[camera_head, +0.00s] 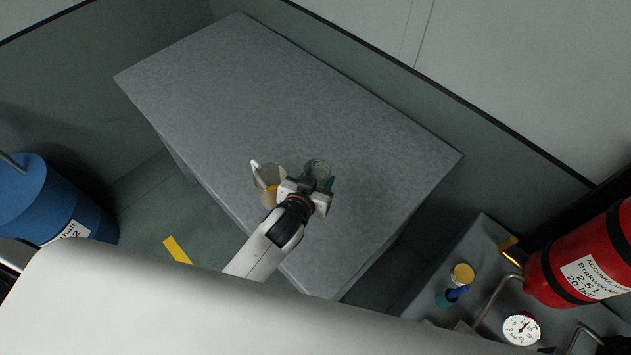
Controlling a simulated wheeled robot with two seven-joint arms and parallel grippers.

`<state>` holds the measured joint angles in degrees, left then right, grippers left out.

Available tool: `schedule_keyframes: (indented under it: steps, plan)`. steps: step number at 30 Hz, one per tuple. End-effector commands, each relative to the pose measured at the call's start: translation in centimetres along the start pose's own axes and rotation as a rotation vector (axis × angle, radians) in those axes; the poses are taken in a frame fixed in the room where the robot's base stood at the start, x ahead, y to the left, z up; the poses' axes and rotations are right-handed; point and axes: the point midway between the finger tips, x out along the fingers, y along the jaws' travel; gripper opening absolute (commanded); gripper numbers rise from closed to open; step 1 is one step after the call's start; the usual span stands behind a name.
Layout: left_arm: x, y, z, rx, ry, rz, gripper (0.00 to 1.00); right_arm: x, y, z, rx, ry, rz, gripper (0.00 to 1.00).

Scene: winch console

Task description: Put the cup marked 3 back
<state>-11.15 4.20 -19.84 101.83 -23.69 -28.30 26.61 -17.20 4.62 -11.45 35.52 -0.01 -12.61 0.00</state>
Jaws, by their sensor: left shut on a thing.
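My left gripper (318,183) is over the near right part of the grey table (240,80). It is shut on a small grey-green round cup (318,167), which shows just beyond the jaws, with teal patches at its sides. I cannot tell whether this cup touches the tabletop. A pale beige cup (268,174) with a white handle-like part is close to the left of the gripper, with a yellowish patch below it. No number is readable on either cup. My right gripper is not in view.
The far half of the table is bare. A blue drum (62,205) stands at the left. At the right, a grey console (452,262) carries a yellow knob (463,274), a teal-and-blue item (452,296), a gauge (521,329) and a red accumulator (590,258).

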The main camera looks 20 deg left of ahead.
Motion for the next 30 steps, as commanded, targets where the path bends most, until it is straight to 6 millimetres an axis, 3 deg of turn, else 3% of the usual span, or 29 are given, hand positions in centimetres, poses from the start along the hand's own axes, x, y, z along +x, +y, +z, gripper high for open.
schedule_keyframes:
  steps: [5, 9, 15, 21, 30]
  plan:
    - [-0.8, -1.0, -2.3, -0.001, 0.001, -0.008, 0.19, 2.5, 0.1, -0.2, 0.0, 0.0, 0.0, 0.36]
    - [-2.7, -2.3, -4.8, 0.001, -0.001, -0.013, 0.19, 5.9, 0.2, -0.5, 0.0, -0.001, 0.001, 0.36]
    - [-5.5, -3.2, -6.8, -0.002, -0.003, -0.008, 0.19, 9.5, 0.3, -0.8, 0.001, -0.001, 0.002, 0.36]
    - [-6.7, -3.3, -7.7, -0.001, 0.0, 0.0, 0.19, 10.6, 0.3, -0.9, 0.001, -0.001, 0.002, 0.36]
    - [-4.8, -3.3, -11.8, -0.001, 0.0, 0.0, 0.19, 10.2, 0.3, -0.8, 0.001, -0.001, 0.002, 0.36]
